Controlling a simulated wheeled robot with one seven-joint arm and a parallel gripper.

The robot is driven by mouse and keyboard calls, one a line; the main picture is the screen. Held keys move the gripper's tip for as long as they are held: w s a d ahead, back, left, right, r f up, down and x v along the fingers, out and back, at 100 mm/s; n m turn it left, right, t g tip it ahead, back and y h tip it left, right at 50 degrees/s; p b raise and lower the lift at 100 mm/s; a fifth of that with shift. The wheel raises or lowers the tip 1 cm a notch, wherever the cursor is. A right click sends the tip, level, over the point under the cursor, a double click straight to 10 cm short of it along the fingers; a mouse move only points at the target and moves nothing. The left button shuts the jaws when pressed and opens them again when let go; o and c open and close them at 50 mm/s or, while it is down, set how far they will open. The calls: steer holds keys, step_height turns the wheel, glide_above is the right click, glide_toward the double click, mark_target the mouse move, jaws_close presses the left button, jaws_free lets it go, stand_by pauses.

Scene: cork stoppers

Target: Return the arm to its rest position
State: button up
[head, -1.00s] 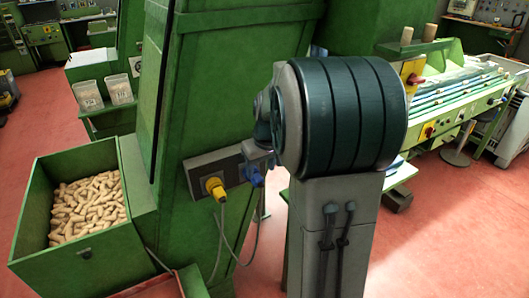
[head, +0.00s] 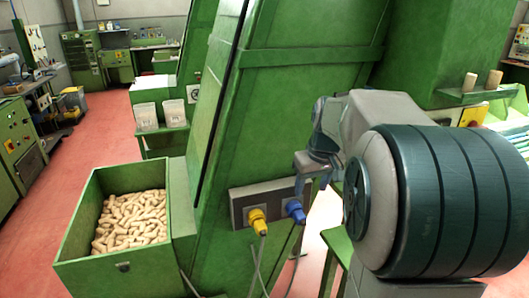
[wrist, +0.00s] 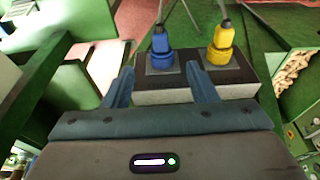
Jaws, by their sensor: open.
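My gripper (head: 309,184) shows small in the head view, beside the green machine and just above the blue plug. My dark, ribbed arm link fills the lower right of that view. In the wrist view my gripper (wrist: 160,70) has its two blue-grey fingers spread apart, with nothing held between them. Beyond the fingertips is a dark socket box (wrist: 180,92) with a blue plug (wrist: 160,42) and a yellow plug (wrist: 222,38). I cannot tell how far the fingertips are from it.
A green bin (head: 85,268) of cork stoppers (head: 132,222) stands at the left. The tall green machine (head: 300,95) rises close to my arm. Two clear tubs (head: 146,116) sit on a shelf behind. Red floor (head: 105,130) is open at the far left.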

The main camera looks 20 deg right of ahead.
steer(key=s+a+f, duration=0.2)
steer(key=s+a, duration=0.5)
steer(key=s, duration=0.2)
steer(key=s+a+f, duration=0.3)
steer(key=s+a, duration=0.4)
steer(key=s, duration=0.2)
steer(key=shift+s+f, duration=0.3)
steer(key=shift+s, duration=0.1)
steer(key=shift+d, duration=0.1)
steer(key=c, duration=0.3)
steer(key=shift+c, duration=0.2)
